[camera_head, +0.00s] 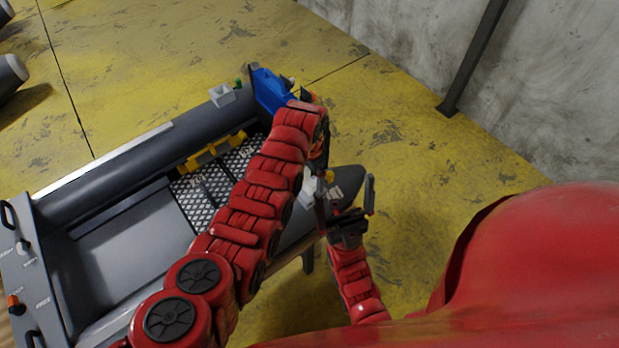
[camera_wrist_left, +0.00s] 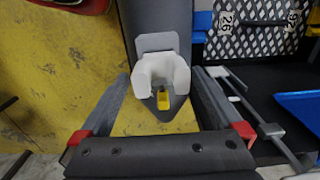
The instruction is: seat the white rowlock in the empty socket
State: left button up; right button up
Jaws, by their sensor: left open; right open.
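The white U-shaped rowlock (camera_wrist_left: 158,70) lies between the fingers of my left gripper (camera_wrist_left: 165,80) in the left wrist view, with visible gaps on both sides. It is on the near grey tube (camera_wrist_left: 153,15), beside a light grey plate (camera_wrist_left: 158,42). I cannot tell whether it is seated. In the head view the rowlock (camera_head: 306,190) shows partly behind my left arm, whose fingertips are hidden. A light grey block (camera_head: 222,95) sits on the far tube; whether it is an empty socket is unclear. My right gripper (camera_head: 346,202) is open near the boat's tapered end.
The boat's far tube (camera_head: 120,165) carries a yellow piece (camera_head: 212,150) inboard, beside a numbered grating (camera_head: 215,185). A blue block (camera_head: 270,92) stands at the bow. A yellow part (camera_wrist_left: 163,100) is just below the rowlock. The yellow floor at right is clear up to a post (camera_head: 475,55).

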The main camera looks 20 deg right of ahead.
pick_arm(q)
notch_tip(320, 180, up, 16)
jog(key=p, duration=0.1)
jog(key=shift+r, duration=0.15)
jog(key=shift+s, duration=0.15)
